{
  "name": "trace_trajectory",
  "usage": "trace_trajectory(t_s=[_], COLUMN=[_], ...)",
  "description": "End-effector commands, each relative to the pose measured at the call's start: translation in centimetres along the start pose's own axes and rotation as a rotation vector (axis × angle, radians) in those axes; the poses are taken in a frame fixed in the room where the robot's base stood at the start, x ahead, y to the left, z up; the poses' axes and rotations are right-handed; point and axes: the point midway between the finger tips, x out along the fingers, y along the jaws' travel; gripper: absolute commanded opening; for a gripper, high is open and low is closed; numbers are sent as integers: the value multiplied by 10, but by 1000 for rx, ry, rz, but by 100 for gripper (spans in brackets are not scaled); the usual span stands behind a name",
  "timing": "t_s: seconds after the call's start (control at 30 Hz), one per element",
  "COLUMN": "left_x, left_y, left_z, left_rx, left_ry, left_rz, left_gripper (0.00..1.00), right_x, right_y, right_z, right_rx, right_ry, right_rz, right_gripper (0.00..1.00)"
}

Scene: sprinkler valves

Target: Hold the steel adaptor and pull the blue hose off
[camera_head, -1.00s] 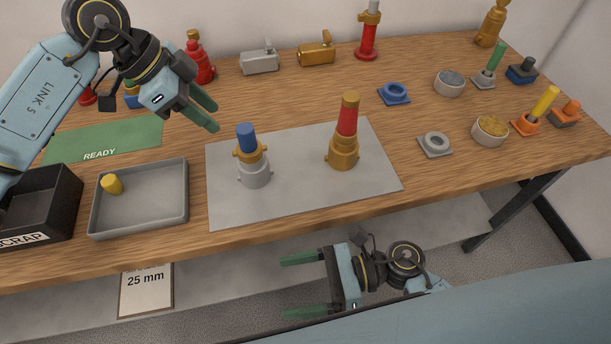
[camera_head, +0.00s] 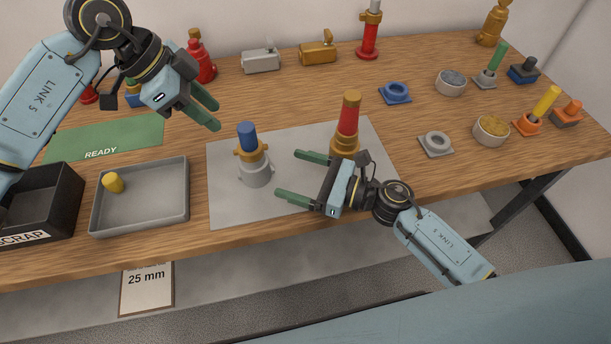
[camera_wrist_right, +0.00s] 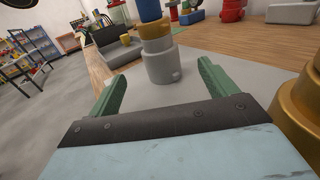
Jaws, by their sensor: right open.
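The steel adaptor (camera_head: 256,174) stands upright on the grey mat, with a brass collar (camera_head: 251,150) and the blue hose (camera_head: 247,136) upright on top. In the right wrist view the adaptor (camera_wrist_right: 162,68) stands ahead, between and beyond the fingertips, with the blue hose (camera_wrist_right: 149,10) cut off at the top edge. My right gripper (camera_head: 287,174) is open and empty over the mat, to the right of the adaptor, fingers pointing at it and apart from it. My left gripper (camera_head: 214,112) is above the table, behind and left of the adaptor; its fingers overlap, so its opening is unclear.
A brass fitting (camera_head: 344,143) with a red hose (camera_head: 348,119) stands close behind my right gripper. A grey tray (camera_head: 140,222) with a yellow plug (camera_head: 113,182) and a black scrap bin (camera_head: 68,205) lie left. The front of the mat (camera_head: 225,211) is clear.

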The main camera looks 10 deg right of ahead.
Motion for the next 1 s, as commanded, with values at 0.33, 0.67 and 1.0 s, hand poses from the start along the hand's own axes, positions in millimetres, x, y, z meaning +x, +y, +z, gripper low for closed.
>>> trace_trajectory(t_s=[0.33, 0.67, 1.0], left_x=[0, 0, 0], left_y=[0, 0, 0], left_z=[0, 0, 0], left_rx=[0, 0, 0], left_ry=[0, 0, 0], left_rz=[0, 0, 0], left_gripper=[36, 36, 36], right_x=[69, 112, 117], right_y=[1, 1, 1], right_z=[2, 1, 0], right_rx=[0, 1, -1], right_ry=[-4, -2, 0], right_rz=[2, 2, 2], right_gripper=[84, 84, 84])
